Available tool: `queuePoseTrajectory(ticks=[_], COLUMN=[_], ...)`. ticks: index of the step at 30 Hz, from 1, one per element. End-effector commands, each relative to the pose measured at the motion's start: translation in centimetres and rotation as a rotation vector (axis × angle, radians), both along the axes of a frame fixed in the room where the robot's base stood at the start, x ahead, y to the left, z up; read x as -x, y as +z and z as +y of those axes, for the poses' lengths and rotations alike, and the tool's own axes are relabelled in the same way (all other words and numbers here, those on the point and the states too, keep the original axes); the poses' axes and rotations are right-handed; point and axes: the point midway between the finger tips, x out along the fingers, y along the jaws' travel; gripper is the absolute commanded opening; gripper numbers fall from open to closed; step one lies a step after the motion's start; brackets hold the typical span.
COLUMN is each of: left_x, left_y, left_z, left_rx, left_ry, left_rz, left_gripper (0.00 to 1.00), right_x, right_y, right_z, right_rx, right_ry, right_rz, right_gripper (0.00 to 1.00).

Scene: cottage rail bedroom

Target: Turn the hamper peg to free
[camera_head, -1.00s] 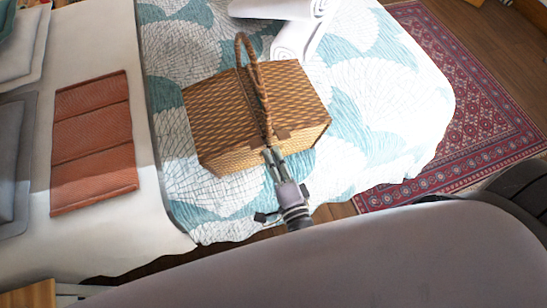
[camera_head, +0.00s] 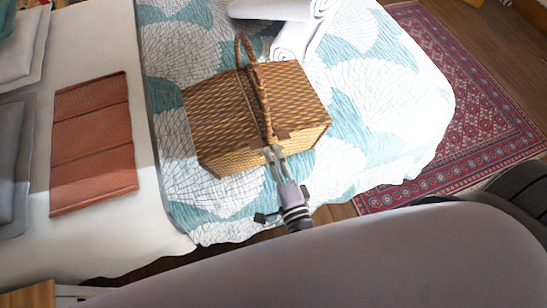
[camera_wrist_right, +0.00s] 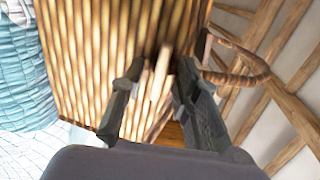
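The hamper is a woven wicker basket (camera_head: 225,110) with a lid and an upright looped handle (camera_head: 262,95). It stands on the bed. My right gripper (camera_head: 273,152) reaches the front face of the hamper, just below the lid edge. In the right wrist view, its two dark fingers (camera_wrist_right: 158,92) are apart, with a pale wooden peg (camera_wrist_right: 161,68) between them. Gaps show between the peg and the fingers. The wicker wall (camera_wrist_right: 95,50) fills the space behind. In the head view the fingers hide the peg. My left gripper is not in view.
The bed has a teal and white patterned cover (camera_head: 375,95). Rolled white towels (camera_head: 297,35) lie behind the hamper. A folded rust-coloured cloth (camera_head: 93,145) lies to the left. A red patterned rug (camera_head: 475,120) covers the floor at right.

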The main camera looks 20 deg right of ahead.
Motion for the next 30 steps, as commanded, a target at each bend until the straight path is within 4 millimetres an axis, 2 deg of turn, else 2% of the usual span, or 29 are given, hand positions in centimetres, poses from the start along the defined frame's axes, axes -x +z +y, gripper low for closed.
queuePoseTrajectory(ticks=[8, 11, 14, 24, 30], left_x=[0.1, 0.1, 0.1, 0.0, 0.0], left_y=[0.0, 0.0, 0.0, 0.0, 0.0], left_z=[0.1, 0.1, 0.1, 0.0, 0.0], left_rx=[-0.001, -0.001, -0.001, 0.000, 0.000], left_ry=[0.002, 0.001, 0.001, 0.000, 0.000], left_rz=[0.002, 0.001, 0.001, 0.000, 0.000], left_gripper=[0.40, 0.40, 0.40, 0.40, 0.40], right_x=[0.1, 0.8, 2.4, 9.4, 11.6], right_y=[0.0, 0.0, -0.1, -0.1, 0.0], right_z=[0.0, 0.0, 0.0, -0.3, -0.4], right_rx=[0.001, 0.002, 0.002, 0.001, 0.000], right_ry=[0.000, 0.001, 0.002, 0.002, 0.001], right_rz=[0.000, 0.001, 0.003, 0.003, 0.001], right_gripper=[0.30, 0.30, 0.30, 0.30, 0.30])
